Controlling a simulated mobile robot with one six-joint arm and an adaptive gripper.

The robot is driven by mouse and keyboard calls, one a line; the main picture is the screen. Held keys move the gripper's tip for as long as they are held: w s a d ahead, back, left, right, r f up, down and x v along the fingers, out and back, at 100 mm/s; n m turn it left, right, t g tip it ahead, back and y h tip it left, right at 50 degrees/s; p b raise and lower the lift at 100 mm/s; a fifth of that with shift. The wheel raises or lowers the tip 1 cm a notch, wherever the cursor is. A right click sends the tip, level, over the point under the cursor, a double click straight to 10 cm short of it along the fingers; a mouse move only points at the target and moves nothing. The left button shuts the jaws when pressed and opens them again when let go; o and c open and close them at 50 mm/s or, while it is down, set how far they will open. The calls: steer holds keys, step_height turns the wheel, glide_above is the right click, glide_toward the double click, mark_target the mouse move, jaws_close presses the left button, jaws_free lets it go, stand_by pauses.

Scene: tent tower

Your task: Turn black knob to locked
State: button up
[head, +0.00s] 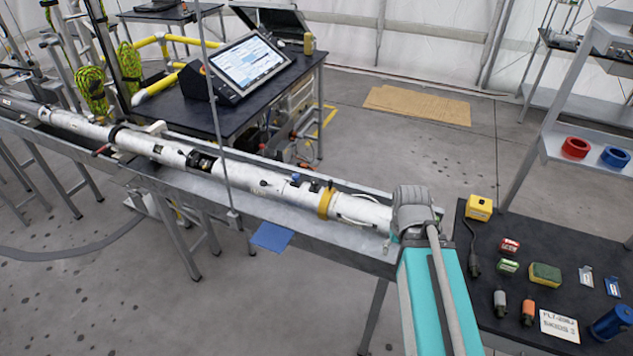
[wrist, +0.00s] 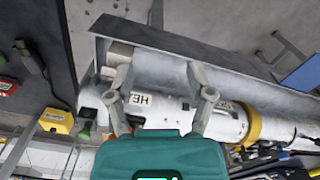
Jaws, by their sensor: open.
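A long white tube (head: 270,184) lies in a grey metal trough. Small dark knobs (head: 315,186) stand on its top near a blue one (head: 296,178) and left of a yellow band (head: 326,203); I cannot tell which is the black knob or how it is turned. In the wrist view, the white tube (wrist: 160,112) with dark lettering and the yellow band (wrist: 253,124) show. My gripper (wrist: 160,85) is open, its two fingers apart over the lettered end of the tube, with nothing seen held. In the head view my arm hides the gripper and that tube end.
The trough (head: 345,238) walls run along both sides of the tube. At right, a black table (head: 545,250) holds a yellow box (head: 479,208) and several small items. A monitor (head: 249,60) stands on a bench behind. A blue sheet (head: 271,236) hangs at the trough's front edge.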

steer(key=w+a+f+n+t+h+b, duration=0.1)
steer(key=w+a+n+t+h+b, duration=0.1)
steer(key=n, duration=0.3)
steer(key=w+a+f+n+t+h+b, duration=0.1)
steer(key=w+a+n+t+h+b, duration=0.1)
steer(key=w+n+t+b, duration=0.1)
steer(key=w+a+f+n+t+h+b, duration=0.1)
steer(key=w+a+n+t+h+b, duration=0.1)
steer(key=w+n+b, duration=0.3)
steer(key=shift+a+f+n+t+h+b, duration=0.15)
steer(key=shift+a+n+t, duration=0.1)
steer(key=shift+n, duration=0.35)
steer(key=shift+a+f+n+t+h+b, duration=0.15)
steer(key=shift+n+t, duration=0.1)
steer(key=shift+n, duration=0.35)
steer(key=n+t+y+b, duration=0.4)
steer(key=n+t+b, duration=0.5)
steer(key=n, duration=1)
glide_toward(314, 184)
steer(key=s+p, duration=0.1)
steer(key=s, duration=0.2)
steer(key=shift+w+a+f+t, duration=0.15)
steer(key=shift+a+f+t, duration=0.1)
steer(key=shift+f+t, duration=0.15)
steer(key=shift+w, duration=0.1)
